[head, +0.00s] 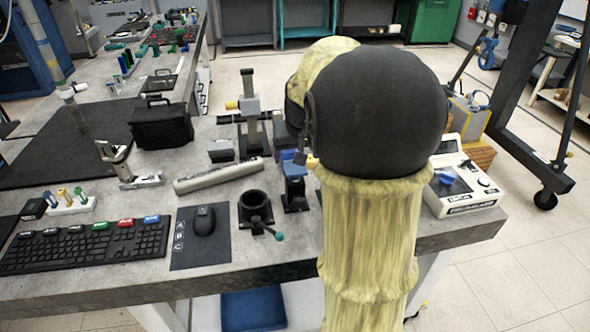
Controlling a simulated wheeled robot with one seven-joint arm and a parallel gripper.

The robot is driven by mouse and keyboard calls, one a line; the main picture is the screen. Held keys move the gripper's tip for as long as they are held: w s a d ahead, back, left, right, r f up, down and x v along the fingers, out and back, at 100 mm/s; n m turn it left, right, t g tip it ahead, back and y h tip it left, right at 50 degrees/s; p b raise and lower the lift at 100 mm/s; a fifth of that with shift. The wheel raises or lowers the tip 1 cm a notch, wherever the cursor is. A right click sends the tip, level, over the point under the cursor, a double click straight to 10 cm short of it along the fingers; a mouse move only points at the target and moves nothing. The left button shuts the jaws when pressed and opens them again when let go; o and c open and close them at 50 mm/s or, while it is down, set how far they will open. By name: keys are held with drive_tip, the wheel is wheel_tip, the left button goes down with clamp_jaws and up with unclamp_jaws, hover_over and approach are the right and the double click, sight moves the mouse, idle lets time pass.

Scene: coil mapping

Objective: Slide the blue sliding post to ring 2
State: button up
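A blue post-like part (294,170) stands on a dark base on the grey bench, just left of my arm. It looks like the blue sliding post, but I cannot read any ring numbers near it. My own arm, with a black joint and cream sleeves, covers the area right of it. A small dark piece (301,156) beside the blue part's top may be a tip of my gripper. The rest of the gripper is hidden behind the arm. I cannot tell whether it touches the blue part or is open or shut.
A black round holder with a teal-tipped lever (256,210) stands close on the left, near a mouse (203,221) and keyboard (85,245). A grey bar (218,176) lies behind. A white instrument (459,180) sits right of my arm.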

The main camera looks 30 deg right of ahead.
sight(295, 167)
drive_tip(key=x, duration=0.7)
drive_tip(key=shift+w+b, duration=0.2)
drive_tip(key=shift+b, duration=0.2)
drive_tip(key=shift+a+f, duration=0.1)
drive_tip(key=shift+f, duration=0.2)
drive_tip(key=shift+d, duration=0.3)
drive_tip(key=shift+s, duration=0.1)
drive_tip(key=shift+c, duration=0.6)
drive_tip(key=shift+a, duration=0.1)
drive_tip(key=c, duration=1.3)
drive_tip(key=shift+o, duration=0.2)
drive_tip(key=shift+r+p, duration=0.95)
drive_tip(key=shift+r, duration=0.2)
